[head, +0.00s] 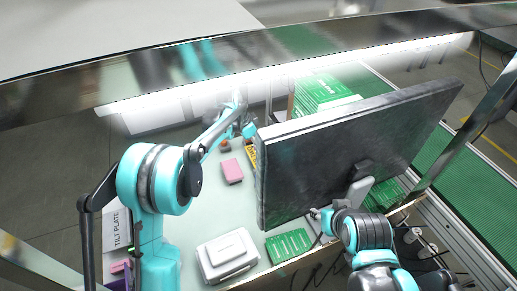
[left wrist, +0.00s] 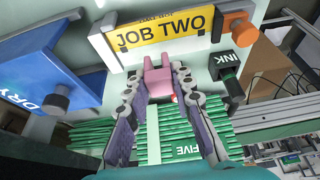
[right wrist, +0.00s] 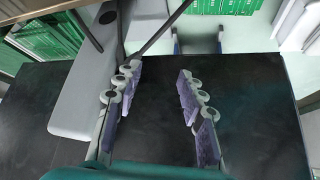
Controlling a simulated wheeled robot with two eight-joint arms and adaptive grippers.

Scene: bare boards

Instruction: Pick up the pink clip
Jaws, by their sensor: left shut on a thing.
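The pink clip (left wrist: 158,78) shows in the left wrist view, between the fingertips of my left gripper (left wrist: 156,84), in front of a yellow "JOB TWO" sign. The left gripper is shut on it. In the head view my left gripper is far off near the back of the table, and I cannot make out the clip there. My right gripper (right wrist: 157,78) is open and empty, in front of the dark monitor (right wrist: 230,115).
The large monitor (head: 335,150) blocks the right of the table. A pink block (head: 232,171), a white case (head: 226,256) and a green board (head: 289,245) lie left of it. In the left wrist view are a blue box (left wrist: 45,75), a black INK piece (left wrist: 228,75) and green slats (left wrist: 185,140).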

